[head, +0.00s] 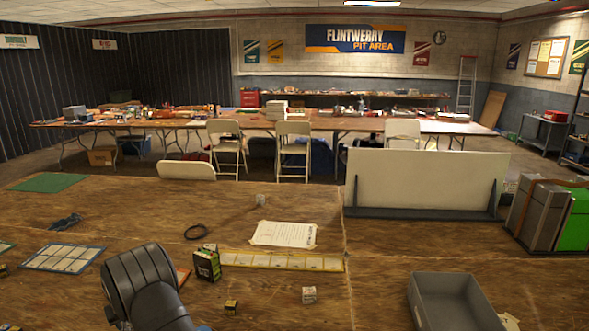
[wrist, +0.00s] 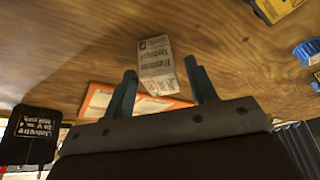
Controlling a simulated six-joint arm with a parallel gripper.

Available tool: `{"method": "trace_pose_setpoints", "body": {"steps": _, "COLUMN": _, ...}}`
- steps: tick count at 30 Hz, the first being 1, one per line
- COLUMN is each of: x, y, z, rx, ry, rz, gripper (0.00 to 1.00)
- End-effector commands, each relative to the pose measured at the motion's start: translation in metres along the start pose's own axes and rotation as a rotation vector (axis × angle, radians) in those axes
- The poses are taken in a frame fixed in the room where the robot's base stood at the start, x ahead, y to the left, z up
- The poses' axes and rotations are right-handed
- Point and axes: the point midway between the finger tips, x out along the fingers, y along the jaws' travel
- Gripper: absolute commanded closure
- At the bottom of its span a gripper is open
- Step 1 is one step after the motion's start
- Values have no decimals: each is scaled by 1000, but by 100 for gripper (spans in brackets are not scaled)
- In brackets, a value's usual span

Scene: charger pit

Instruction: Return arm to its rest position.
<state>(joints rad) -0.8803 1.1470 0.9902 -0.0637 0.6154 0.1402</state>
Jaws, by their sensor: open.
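My gripper (wrist: 162,78) shows in the wrist view with its two dark blue-grey fingers spread apart. A small whitish printed box (wrist: 156,62) appears in line with the gap between the fingers. I see no finger gripping it, and the distance to it is hard to judge. In the head view my dark arm rises from the lower left over the wooden table (head: 380,285), and it hides the fingers there.
An orange-edged card (wrist: 100,97) and a black printed box (wrist: 32,135) lie near the fingers. A white panel (head: 425,180) stands behind.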

Motion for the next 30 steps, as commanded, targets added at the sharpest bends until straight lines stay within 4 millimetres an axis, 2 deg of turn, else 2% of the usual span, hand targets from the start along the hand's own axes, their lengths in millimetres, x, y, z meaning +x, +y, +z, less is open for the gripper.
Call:
{"method": "trace_pose_setpoints", "body": {"steps": 1, "x": -7, "y": 0, "z": -4, "rx": 0, "ry": 5, "rz": -1, "gripper": 48}}
{"method": "trace_pose_setpoints", "body": {"steps": 6, "x": -14, "y": 0, "z": -6, "rx": 0, "ry": 2, "rz": 0, "gripper": 48}}
{"method": "trace_pose_setpoints", "body": {"steps": 15, "x": -15, "y": 0, "z": -6, "rx": 0, "ry": 2, "rz": 0, "gripper": 48}}
{"method": "trace_pose_setpoints", "body": {"steps": 19, "x": -10, "y": 0, "z": -4, "rx": 0, "ry": 1, "rz": 0, "gripper": 48}}
{"method": "trace_pose_setpoints", "body": {"steps": 23, "x": 3, "y": 0, "z": 2, "rx": 0, "ry": 0, "rz": 0, "gripper": 48}}
{"method": "trace_pose_setpoints", "body": {"steps": 30, "x": -35, "y": 0, "z": 0, "rx": 0, "ry": 5, "rz": -1, "gripper": 48}}
